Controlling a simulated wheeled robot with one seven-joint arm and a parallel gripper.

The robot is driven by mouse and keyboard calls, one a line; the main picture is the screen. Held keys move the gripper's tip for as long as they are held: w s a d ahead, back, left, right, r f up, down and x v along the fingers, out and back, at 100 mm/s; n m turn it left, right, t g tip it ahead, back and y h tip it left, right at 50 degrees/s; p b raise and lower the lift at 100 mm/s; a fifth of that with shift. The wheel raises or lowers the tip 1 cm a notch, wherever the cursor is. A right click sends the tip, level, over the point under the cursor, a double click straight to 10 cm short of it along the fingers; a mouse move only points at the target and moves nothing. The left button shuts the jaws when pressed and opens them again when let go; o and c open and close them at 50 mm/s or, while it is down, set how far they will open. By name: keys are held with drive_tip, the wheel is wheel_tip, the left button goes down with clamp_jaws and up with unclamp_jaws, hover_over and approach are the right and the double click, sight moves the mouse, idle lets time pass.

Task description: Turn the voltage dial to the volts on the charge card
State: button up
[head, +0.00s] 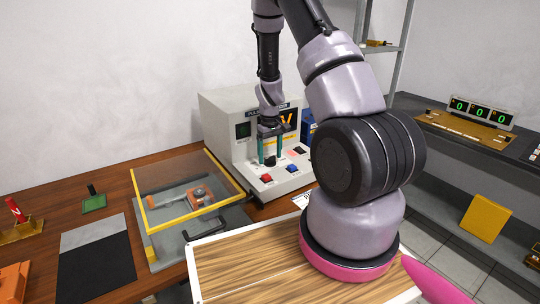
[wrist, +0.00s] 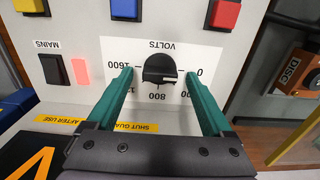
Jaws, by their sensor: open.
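The voltage dial (wrist: 160,68) is a black knob on a white plate marked VOLTS, upside down in the wrist view. 0 is at right, 800 below and 1600 at left; other numbers are partly hidden by the fingers. A pale mark shows on the knob's lower edge, but its exact setting is unclear. My gripper (wrist: 160,80) is open, its green fingers on either side of the dial with gaps. In the head view my gripper (head: 269,150) is over the grey machine's sloping panel. A white printed card (head: 301,198), perhaps the charge card, is partly hidden and unreadable.
Red (wrist: 225,14) and blue (wrist: 124,8) buttons lie near the dial, beside a black MAINS switch (wrist: 53,68) and pink lamp. In the head view, a yellow-framed clear guard (head: 185,190) stands left of the machine (head: 225,120). A wooden board (head: 245,270) lies in front.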

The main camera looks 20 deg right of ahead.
drive_tip(key=shift+f, duration=0.1)
clamp_jaws()
drive_tip(key=shift+m, duration=0.4)
drive_tip(key=m, duration=0.8)
drive_tip(key=shift+m, duration=0.3)
drive_tip(key=m, duration=0.4)
drive_tip(key=shift+m, duration=2.1)
